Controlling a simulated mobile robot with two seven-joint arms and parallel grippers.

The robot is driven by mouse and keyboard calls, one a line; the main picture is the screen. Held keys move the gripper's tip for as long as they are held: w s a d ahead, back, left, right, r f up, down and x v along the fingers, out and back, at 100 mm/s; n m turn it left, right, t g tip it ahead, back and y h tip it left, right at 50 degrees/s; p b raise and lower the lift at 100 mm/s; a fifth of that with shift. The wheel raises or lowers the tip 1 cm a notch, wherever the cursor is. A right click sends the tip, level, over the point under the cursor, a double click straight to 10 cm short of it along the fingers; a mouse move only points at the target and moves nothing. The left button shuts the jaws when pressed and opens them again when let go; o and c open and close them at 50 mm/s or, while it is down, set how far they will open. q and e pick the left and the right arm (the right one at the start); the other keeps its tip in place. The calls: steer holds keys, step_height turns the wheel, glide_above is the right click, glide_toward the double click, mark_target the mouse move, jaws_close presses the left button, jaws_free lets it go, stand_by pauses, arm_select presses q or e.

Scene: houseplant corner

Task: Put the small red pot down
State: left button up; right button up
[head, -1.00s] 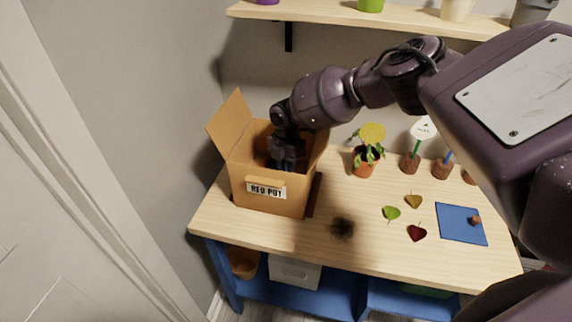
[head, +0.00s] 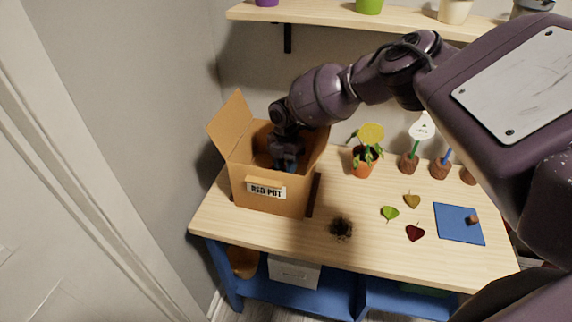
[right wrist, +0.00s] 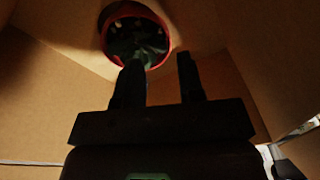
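The small red pot (right wrist: 112,22) shows in the right wrist view, with a red rim and dark green growth inside. It is inside an open cardboard box (head: 270,202) labelled "RED POT", at the left of the table in the head view. My right gripper (head: 286,158) reaches down into this box from above. The box walls hide the pot in the head view. My left gripper is not in view.
The box's raised flap (head: 229,122) stands at its left. A potted yellow-flowered plant (head: 362,168) is to its right. Dark soil or roots (head: 341,229), several leaves and a blue mat (head: 458,226) lie on the table (head: 290,235). A shelf (head: 330,19) is above.

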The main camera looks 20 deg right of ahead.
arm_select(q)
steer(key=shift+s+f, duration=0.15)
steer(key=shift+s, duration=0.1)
arm_select(e)
step_height(320, 180, up, 12)
steer(key=w, duration=0.1)
steer(key=shift+d, duration=0.25)
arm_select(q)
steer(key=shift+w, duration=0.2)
arm_select(e)
steer(key=shift+w, duration=0.1)
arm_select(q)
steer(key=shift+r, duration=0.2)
arm_select(e)
steer(key=shift+f, duration=0.1)
